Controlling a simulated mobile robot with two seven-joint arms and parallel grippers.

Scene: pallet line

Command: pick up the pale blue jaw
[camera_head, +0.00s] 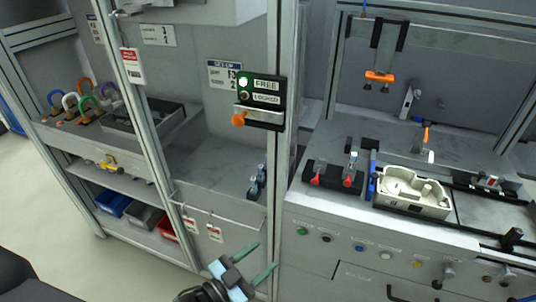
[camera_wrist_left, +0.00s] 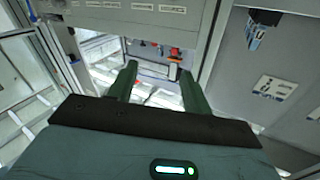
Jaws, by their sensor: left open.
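Two small pale blue and dark pieces, one behind the other, stand on the grey middle shelf in the head view: a nearer one (camera_head: 253,188) and a farther one (camera_head: 262,172). I cannot tell for sure which is the pale blue jaw. A blue and dark piece (camera_wrist_left: 258,30) also shows at the upper right of the left wrist view. My left gripper (camera_head: 267,254) is open and empty, below and in front of that shelf, apart from the pieces. Its green fingers show in the left wrist view (camera_wrist_left: 158,68).
An upright post (camera_head: 291,130) stands right of the shelf. Tags (camera_head: 215,233) hang on the shelf's front. On the right bench are red-tipped clamps (camera_head: 348,180) and a cream housing (camera_head: 410,190). Coloured shackles (camera_head: 83,103) stand at left. The shelf left of the pieces is clear.

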